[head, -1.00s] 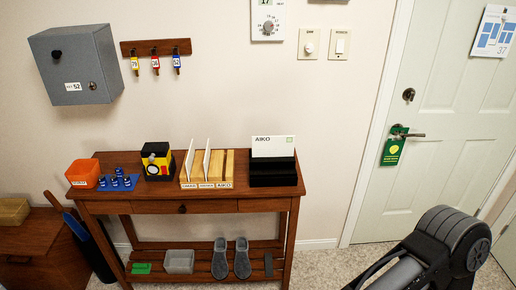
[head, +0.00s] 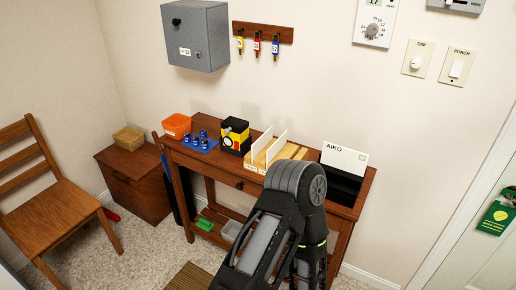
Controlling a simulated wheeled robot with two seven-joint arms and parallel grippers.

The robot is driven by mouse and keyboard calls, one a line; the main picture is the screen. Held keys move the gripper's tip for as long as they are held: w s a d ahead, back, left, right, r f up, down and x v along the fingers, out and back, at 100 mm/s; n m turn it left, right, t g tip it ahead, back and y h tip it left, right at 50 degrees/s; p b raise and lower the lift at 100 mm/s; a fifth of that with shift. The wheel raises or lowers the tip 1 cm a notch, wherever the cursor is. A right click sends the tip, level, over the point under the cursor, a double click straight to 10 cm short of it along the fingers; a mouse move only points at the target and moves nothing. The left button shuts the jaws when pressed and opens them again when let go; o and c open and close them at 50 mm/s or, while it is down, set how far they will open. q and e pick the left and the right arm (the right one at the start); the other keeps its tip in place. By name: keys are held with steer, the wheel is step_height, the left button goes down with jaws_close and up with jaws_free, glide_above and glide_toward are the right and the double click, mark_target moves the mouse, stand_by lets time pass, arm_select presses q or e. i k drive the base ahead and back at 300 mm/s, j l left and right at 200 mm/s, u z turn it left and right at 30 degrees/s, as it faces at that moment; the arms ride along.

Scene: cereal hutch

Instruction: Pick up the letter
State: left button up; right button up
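The letter (head: 345,157) is a white card marked AIKO with a small green stamp. It stands upright in a black holder (head: 342,185) at the right end of the wooden console table. Two other white cards (head: 270,147) stand in the slots of a light wooden sorter (head: 258,163) to its left. One of my arms reaches up in front of the table, below the letter and sorter, and hides part of the table front. Neither gripper's fingers show, and the arm appears apart from the letter.
An orange bin (head: 177,126), a blue mat (head: 200,144) with small items and a yellow-black box (head: 235,136) share the console table (head: 217,170). A grey key cabinet (head: 196,36) hangs above. A chair (head: 52,208) and wooden chest (head: 133,168) stand left. The door is at right.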

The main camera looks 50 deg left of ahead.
mark_target(350, 160)
steer(key=i+u, duration=0.15)
steer(key=u, duration=0.3)
steer(key=i+l+u, duration=0.1)
steer(key=u, duration=0.35)
steer(key=i+l+u, duration=0.1)
steer(key=l+u, duration=0.2)
steer(key=u, duration=0.15)
steer(key=i+l+u, duration=0.1)
steer(key=u, duration=0.35)
steer(key=l+u, duration=0.3)
steer(key=u, duration=0.15)
steer(key=l+u, duration=0.25)
steer(key=u, duration=0.2)
